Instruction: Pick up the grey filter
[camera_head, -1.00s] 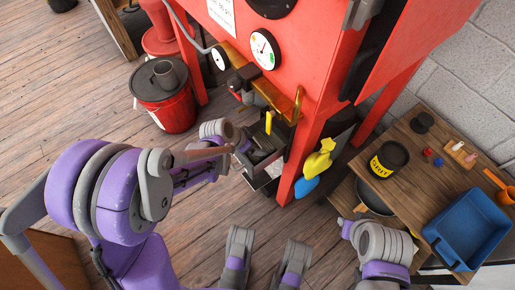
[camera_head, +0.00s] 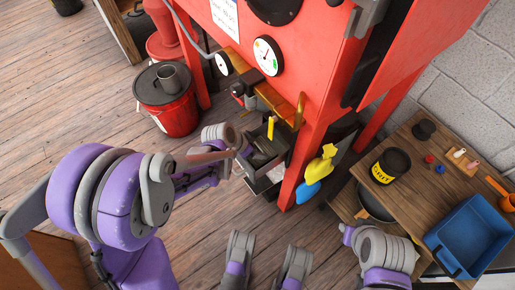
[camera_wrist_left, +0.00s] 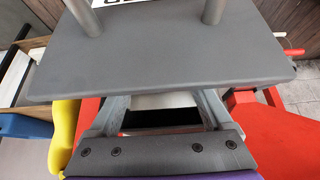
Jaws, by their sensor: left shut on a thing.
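The grey filter (camera_wrist_left: 160,55) shows in the left wrist view as a wide flat grey plate with two round posts and part of a white label with black marks. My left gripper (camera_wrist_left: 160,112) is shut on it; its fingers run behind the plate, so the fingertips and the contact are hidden. In the head view my left gripper (camera_head: 243,160) is low at the front of the red machine, beside an open-looking grey tray (camera_head: 272,177). My right forearm (camera_head: 378,250) shows at the lower right, but its fingers cannot be made out.
The red machine (camera_head: 315,135) has gauges and a brass rail. Yellow (camera_head: 318,165) and blue (camera_head: 307,192) gloves hang at its side. A wooden table (camera_head: 425,180) holds a dark can and a blue tray (camera_head: 470,238). A red bucket (camera_head: 172,115) stands left; floor before the machine is clear.

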